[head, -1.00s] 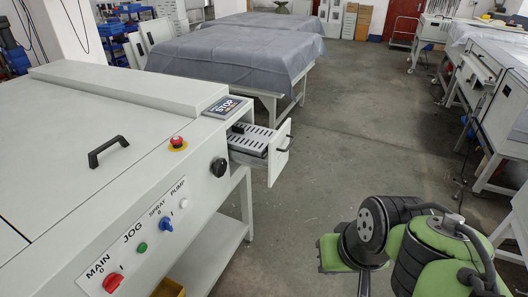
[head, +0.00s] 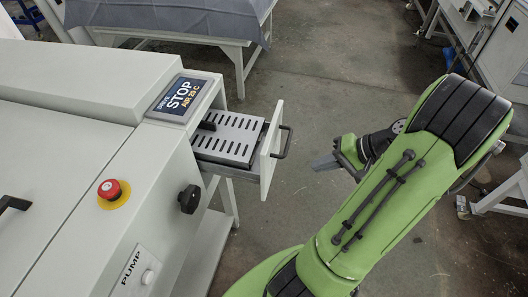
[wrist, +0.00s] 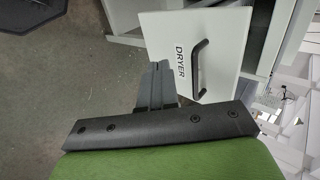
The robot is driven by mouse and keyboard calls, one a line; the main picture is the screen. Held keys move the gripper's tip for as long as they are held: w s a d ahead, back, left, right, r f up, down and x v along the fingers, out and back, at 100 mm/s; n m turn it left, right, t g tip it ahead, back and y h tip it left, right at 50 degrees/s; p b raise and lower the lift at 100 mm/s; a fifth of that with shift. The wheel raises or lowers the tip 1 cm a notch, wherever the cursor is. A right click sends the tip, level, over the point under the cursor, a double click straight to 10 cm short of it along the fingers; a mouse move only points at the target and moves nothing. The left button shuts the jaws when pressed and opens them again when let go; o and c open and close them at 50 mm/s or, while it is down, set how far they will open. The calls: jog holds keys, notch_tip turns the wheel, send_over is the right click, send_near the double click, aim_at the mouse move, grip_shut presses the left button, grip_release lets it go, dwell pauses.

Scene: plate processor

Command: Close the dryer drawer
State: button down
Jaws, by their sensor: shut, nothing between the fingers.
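The dryer drawer (head: 268,150) stands pulled out from the end of the white machine, with a slotted grey tray inside and a dark handle (head: 285,143) on its white front. In the wrist view the drawer front (wrist: 165,40) carries the word DRYER and the dark handle (wrist: 201,68). My gripper (head: 322,163) is shut and empty, to the right of the drawer front and apart from it in the head view.
The white machine (head: 60,90) fills the left, with a red stop button (head: 111,190), a black knob (head: 189,199) and a STOP sign (head: 181,95). A cloth-covered table (head: 170,14) stands behind. Open floor (head: 320,80) lies right of the drawer.

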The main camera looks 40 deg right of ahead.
jog(key=b, duration=0.4)
send_near(268, 175)
jog(key=x, duration=0.5)
jog(key=shift+w+f, duration=0.1)
jog(key=shift+f, duration=0.4)
jog(key=shift+w+a, duration=0.15)
jog(key=shift+a, duration=0.05)
jog(key=shift+w, duration=0.15)
